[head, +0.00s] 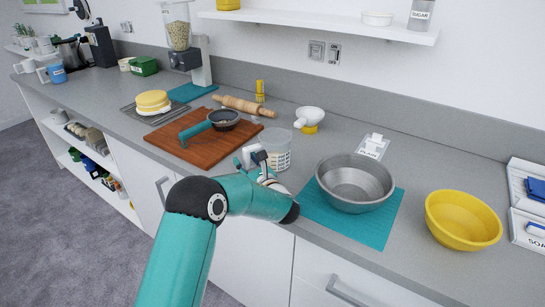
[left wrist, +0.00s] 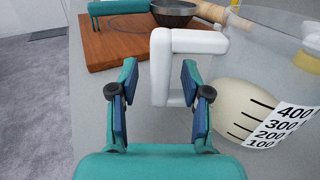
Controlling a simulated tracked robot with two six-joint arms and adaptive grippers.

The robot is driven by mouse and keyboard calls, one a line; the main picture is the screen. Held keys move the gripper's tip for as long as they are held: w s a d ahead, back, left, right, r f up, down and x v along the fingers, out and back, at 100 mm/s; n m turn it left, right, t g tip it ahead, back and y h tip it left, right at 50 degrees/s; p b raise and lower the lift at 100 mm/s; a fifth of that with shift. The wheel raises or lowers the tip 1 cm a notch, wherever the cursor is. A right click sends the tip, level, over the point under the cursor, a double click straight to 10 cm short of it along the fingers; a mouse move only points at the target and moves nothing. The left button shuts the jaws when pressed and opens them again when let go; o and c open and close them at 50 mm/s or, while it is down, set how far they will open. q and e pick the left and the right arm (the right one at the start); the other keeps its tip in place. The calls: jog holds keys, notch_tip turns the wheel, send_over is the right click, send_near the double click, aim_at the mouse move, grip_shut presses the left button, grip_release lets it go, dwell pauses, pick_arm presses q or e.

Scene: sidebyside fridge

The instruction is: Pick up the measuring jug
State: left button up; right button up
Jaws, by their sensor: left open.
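The measuring jug (head: 278,150) is a clear container with a white handle, standing on the grey counter near its front edge. In the left wrist view, its clear wall carries black marks and numbers (left wrist: 280,127), and something cream-coloured shows in its lower part. My left gripper (head: 258,161) is at the handle side of the jug. In the left wrist view, the gripper (left wrist: 160,86) is open, with the outer bar of the white handle (left wrist: 160,72) between its fingers; they look apart from it. My right gripper is not in view.
A wooden board (head: 205,150) with a teal-handled pan (head: 222,118) lies left of the jug. A metal bowl (head: 355,182) on a teal mat (head: 382,232) stands close on the right, then a yellow bowl (head: 463,219).

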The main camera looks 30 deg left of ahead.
pick_arm(q)
jog(key=shift+w+a, duration=0.1)
grip_shut()
jog(key=shift+r, duration=0.15)
dwell(0.4)
notch_tip(320, 180, up, 20)
dwell(0.5)
